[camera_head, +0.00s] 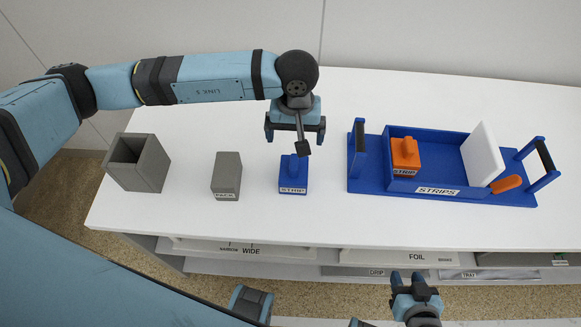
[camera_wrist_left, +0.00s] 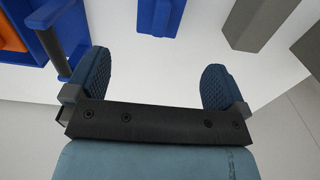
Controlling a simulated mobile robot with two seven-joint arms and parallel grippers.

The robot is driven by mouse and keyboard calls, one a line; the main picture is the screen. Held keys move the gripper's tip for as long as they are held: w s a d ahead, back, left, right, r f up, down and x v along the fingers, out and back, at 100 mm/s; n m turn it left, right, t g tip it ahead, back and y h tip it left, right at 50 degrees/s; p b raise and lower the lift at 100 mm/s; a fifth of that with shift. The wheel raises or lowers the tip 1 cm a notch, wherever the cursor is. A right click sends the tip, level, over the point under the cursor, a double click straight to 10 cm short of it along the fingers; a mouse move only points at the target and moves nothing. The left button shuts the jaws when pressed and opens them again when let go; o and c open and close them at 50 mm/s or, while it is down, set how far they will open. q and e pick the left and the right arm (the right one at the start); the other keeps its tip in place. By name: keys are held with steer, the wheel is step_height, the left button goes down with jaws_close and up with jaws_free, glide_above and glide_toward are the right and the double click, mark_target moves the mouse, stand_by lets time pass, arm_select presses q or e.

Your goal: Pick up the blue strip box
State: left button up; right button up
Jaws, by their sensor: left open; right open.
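The blue strip box (camera_head: 293,175), with a small knob on top and a white STRIP label, stands on the white table. It also shows at the top of the left wrist view (camera_wrist_left: 158,15), partly cut off. My left gripper (camera_head: 295,128) is open and empty, above the table and behind the box in the head view. In the left wrist view the box lies beyond the gap between the open fingers (camera_wrist_left: 155,80), apart from them. My right gripper (camera_head: 413,280) is open and empty at the bottom, in front of the table.
A grey box (camera_head: 227,175) and an open grey container (camera_head: 138,162) stand left. Labelled shelves (camera_head: 300,255) lie below the table.

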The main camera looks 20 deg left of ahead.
mark_target(294, 163)
arm_select(q)
step_height(294, 163, down, 8)
steer(key=shift+s+d+p, duration=0.1)
steer(key=shift+s+p, duration=0.05)
steer(key=shift+p, duration=0.25)
steer(key=shift+s+f+p, duration=0.15)
steer(key=shift+f+p, duration=0.4)
steer(key=shift+f, duration=2.15)
steer(key=shift+c, duration=0.5)
steer(key=c, duration=0.7)
steer(key=shift+c, duration=0.3)
steer(key=shift+r, duration=0.1)
